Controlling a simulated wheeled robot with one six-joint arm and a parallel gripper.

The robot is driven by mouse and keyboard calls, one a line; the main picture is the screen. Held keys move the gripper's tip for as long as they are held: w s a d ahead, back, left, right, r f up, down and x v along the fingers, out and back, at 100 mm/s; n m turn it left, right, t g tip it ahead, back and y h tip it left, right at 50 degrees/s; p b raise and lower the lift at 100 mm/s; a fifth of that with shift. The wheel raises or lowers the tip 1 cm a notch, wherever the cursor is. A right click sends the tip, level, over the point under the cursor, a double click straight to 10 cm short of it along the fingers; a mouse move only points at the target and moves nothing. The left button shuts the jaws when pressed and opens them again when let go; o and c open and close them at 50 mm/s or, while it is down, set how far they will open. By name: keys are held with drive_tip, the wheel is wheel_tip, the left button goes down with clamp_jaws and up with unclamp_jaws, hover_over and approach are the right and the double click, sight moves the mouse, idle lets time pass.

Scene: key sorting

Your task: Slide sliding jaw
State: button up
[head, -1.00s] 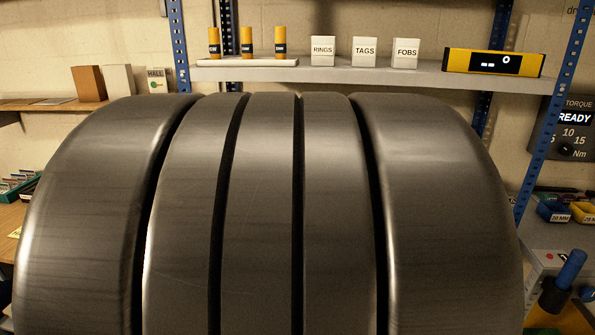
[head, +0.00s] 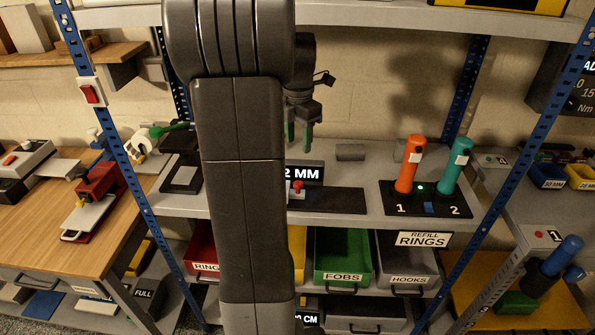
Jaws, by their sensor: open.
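My gripper (head: 299,136) hangs with its green fingertips pointing down, open and empty, above the grey middle shelf. Below it, a black display (head: 303,173) reads "2 MM", its left end hidden behind my arm. A small red knob (head: 298,187) stands in front of the display, beside a flat dark plate (head: 335,200). The fingertips are apart from these things. A red vise-like device (head: 98,186) with a pale plate sits on the wooden bench at the left. I cannot tell for sure which part is the sliding jaw.
Orange (head: 410,165) and teal (head: 456,168) handles stand in a black base on the shelf's right. A grey cylinder (head: 350,152) lies behind the display. A green FOBS bin (head: 342,258) is below. A blue post (head: 127,165) rises at the left. My arm hides the shelf's centre-left.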

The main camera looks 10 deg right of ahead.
sight(299, 183)
wheel_tip(299, 183, down, 14)
drive_tip(key=shift+s+r+p, duration=0.1)
drive_tip(key=shift+r+p, duration=0.1)
drive_tip(key=shift+p, duration=0.2)
clamp_jaws()
